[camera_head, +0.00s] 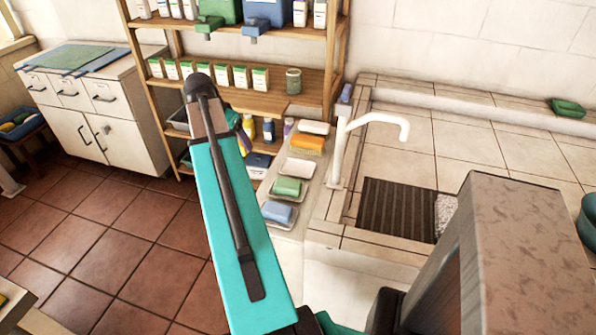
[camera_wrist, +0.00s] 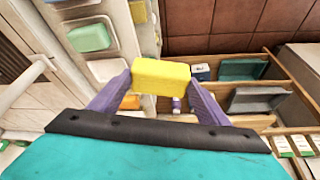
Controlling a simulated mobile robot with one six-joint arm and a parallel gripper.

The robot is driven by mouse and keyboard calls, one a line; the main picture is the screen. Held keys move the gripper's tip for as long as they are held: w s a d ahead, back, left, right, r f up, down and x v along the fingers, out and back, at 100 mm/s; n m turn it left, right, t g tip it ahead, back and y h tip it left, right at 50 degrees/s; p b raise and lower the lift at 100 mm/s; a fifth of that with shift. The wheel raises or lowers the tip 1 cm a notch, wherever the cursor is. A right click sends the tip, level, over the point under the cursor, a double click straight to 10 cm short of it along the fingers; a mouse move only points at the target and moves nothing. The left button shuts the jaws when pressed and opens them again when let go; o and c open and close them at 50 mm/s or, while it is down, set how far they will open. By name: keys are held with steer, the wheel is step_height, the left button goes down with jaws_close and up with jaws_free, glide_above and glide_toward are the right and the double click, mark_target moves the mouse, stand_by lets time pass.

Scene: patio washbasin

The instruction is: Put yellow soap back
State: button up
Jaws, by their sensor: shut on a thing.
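My gripper (camera_wrist: 160,92) is shut on the yellow soap (camera_wrist: 161,76), a rectangular block held between its two purple fingers. A row of soap dishes lines the ledge left of the tap. The dish between the orange and green soaps (camera_wrist: 107,70) looks empty and white in the wrist view; it also shows in the head view (camera_head: 300,168). The held soap is beside this row, toward the shelf side, and appears above it.
The green soap (camera_head: 287,187), blue soap (camera_head: 278,211), orange soap (camera_head: 307,143) and white soap (camera_head: 314,128) occupy neighbouring dishes. The white tap (camera_head: 372,125) rises close to the row. A wooden shelf (camera_head: 270,100) with boxes and bottles stands behind.

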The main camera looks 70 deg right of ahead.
steer(key=s+d+m+g, duration=0.1)
steer(key=s+d+m, duration=0.2)
steer(key=s+d, duration=0.2)
steer(key=s+d+f+m+g+y+b, duration=0.1)
steer(key=s+d+m, duration=0.2)
steer(key=s, duration=0.8)
steer(key=d, duration=0.2)
steer(key=shift+s+d+f, duration=0.2)
steer(key=shift+s+d, duration=0.2)
steer(key=shift+f, duration=0.1)
steer(key=shift+f, duration=3.05)
steer(key=shift+f+p, duration=0.45)
steer(key=shift+f, duration=1.4)
steer(key=shift+f, duration=0.2)
steer(key=o, duration=1.3)
steer(key=shift+o, duration=0.2)
